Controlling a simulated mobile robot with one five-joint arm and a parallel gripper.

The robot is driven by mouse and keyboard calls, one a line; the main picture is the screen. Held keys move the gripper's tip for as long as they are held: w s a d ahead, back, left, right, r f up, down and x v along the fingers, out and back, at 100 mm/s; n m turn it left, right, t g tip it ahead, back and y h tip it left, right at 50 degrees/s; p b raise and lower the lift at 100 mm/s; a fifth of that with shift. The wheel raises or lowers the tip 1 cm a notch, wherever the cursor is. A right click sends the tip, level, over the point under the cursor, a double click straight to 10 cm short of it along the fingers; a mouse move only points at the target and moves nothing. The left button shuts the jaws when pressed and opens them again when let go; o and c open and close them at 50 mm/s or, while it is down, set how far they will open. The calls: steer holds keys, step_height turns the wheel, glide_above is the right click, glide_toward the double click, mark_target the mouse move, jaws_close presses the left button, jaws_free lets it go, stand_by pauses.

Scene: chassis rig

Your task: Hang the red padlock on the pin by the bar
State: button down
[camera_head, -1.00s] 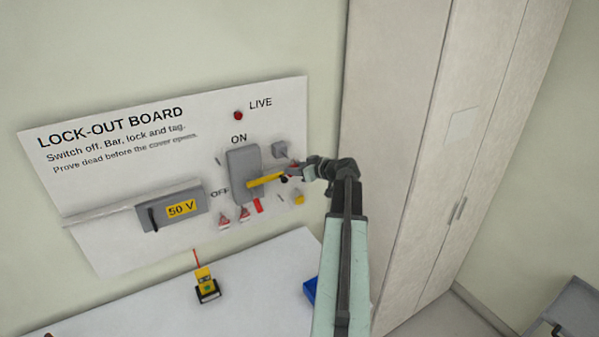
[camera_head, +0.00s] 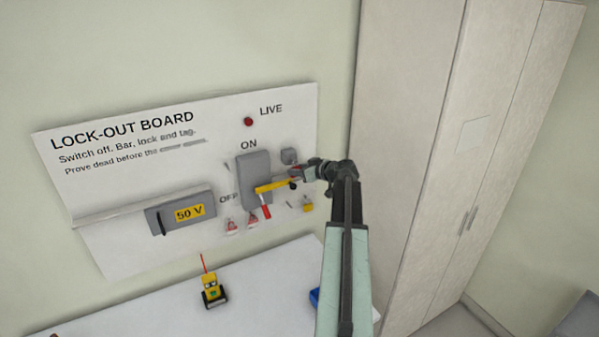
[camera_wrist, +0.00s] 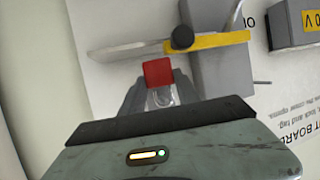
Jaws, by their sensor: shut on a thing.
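The red padlock (camera_wrist: 158,72) is between the fingertips of my gripper (camera_wrist: 160,92) in the wrist view, its grey shackle towards my palm. My gripper is shut on it. The yellow bar (camera_wrist: 212,41) with a black knob (camera_wrist: 182,38) lies just beyond the padlock. In the head view the bar (camera_head: 275,185) crosses the front of the grey switch box (camera_head: 252,170), and my gripper (camera_head: 297,174) is at its right end. The padlock is small and mostly hidden there. I cannot make out for certain which pin is by the bar.
The lock-out board (camera_head: 120,185) carries a 50 V box (camera_head: 160,218), a red lamp (camera_head: 248,121) and red-and-white tags (camera_head: 232,226). A yellow instrument (camera_head: 212,292) and a blue bin (camera_head: 315,297) stand on the white table (camera_head: 265,280). A tall cabinet (camera_head: 410,150) is at the right.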

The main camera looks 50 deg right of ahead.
stand_by(0.3)
steer(key=c, duration=0.8)
jaws_free()
steer(key=shift+s+r, duration=0.1)
steer(key=p+v, duration=0.3)
steer(key=v, duration=0.4)
steer(key=shift+s+r, duration=0.1)
steer(key=shift+s, duration=0.15)
